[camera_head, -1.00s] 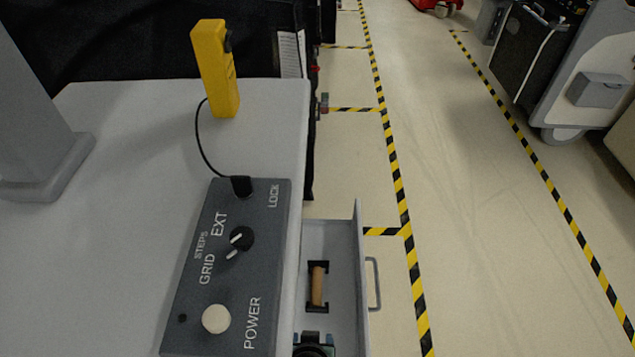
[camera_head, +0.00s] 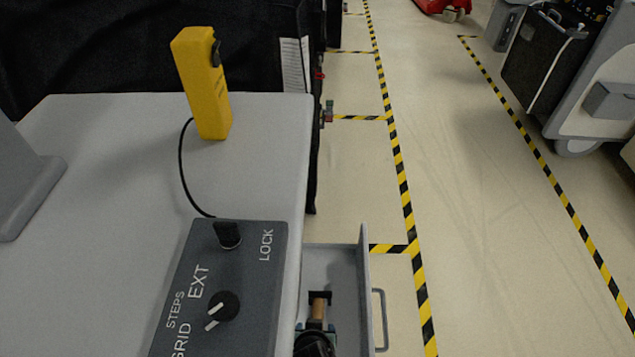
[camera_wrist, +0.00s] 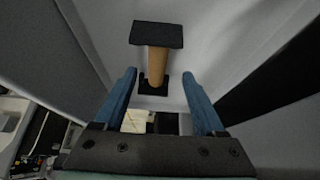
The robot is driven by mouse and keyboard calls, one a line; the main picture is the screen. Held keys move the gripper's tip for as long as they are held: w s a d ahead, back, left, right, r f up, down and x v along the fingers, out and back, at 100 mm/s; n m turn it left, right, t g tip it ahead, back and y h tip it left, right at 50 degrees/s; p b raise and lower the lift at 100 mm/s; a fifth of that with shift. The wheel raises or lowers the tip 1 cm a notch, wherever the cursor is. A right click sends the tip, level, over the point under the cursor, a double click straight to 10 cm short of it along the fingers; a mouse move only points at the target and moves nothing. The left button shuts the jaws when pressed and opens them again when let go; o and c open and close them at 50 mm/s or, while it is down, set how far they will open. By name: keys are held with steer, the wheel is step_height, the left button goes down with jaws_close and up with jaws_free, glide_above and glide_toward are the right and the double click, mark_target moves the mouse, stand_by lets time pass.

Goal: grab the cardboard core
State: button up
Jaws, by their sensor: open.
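The cardboard core (camera_head: 319,308) is a brown tube in a dark holder, inside an open grey drawer (camera_head: 365,290) at the lower middle of the head view. In the wrist view the core (camera_wrist: 158,62) runs between two black end plates of the holder (camera_wrist: 157,35). My gripper (camera_wrist: 159,72) has its two blue fingers spread, one on each side of the core's line, with nothing held. I cannot tell how far the fingertips are from the core. In the head view my gripper (camera_head: 316,328) hides the core's near end.
A grey control box (camera_head: 225,285) with knobs sits on the cart top (camera_head: 100,125), left of the drawer. A yellow pendant (camera_head: 204,85) on a black cord stands behind it. The drawer's handle (camera_head: 381,320) sticks out on the right. Floor (camera_head: 470,230) to the right is clear.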

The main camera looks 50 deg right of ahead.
steer(key=b+x, duration=0.2)
steer(key=x, duration=0.3)
steer(key=shift+s+d, duration=0.15)
jaws_close()
stand_by(0.7)
